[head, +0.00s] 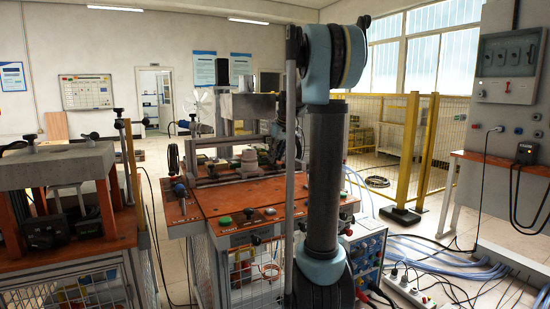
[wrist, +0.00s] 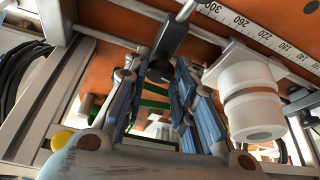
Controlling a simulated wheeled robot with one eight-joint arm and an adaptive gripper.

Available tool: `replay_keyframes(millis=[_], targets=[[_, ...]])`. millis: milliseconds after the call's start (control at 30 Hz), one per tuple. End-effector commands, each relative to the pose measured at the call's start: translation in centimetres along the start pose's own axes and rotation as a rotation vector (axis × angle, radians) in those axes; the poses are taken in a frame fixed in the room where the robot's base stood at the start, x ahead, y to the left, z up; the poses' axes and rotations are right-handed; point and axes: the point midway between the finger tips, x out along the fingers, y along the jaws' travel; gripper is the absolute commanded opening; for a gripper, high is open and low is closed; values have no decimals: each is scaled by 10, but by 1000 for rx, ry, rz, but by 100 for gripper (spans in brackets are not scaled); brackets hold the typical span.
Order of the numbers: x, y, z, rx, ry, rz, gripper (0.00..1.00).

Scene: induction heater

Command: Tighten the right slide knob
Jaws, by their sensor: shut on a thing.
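The slide knob (wrist: 172,38) shows in the wrist view as a dark block with a light metal lever rising from it, at top centre. My gripper (wrist: 158,68) has its blue-padded fingers on both sides of the knob's lower dark part and is shut on it. The fingertips hide part of the contact. In the head view my arm stands in front of the heater bench (head: 240,196), and the knob cannot be made out there.
A white stacked cylinder (wrist: 250,100) stands close to the right of my fingers, below a ruler scale (wrist: 262,33). A metal rail (wrist: 58,95) runs on the left, with black cable (wrist: 18,70) beyond. A yellow fence (head: 420,150) stands behind the bench.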

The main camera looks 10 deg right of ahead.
Motion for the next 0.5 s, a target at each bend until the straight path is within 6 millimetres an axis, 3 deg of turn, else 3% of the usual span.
replay_keyframes(millis=[333,367,400,433,500], targets=[[0,1,0,14,1,6,1],[0,1,0,14,1,6,29],[0,1,0,14,1,6,38],[0,1,0,14,1,6,45],[0,0,0,14,1,6,45]])
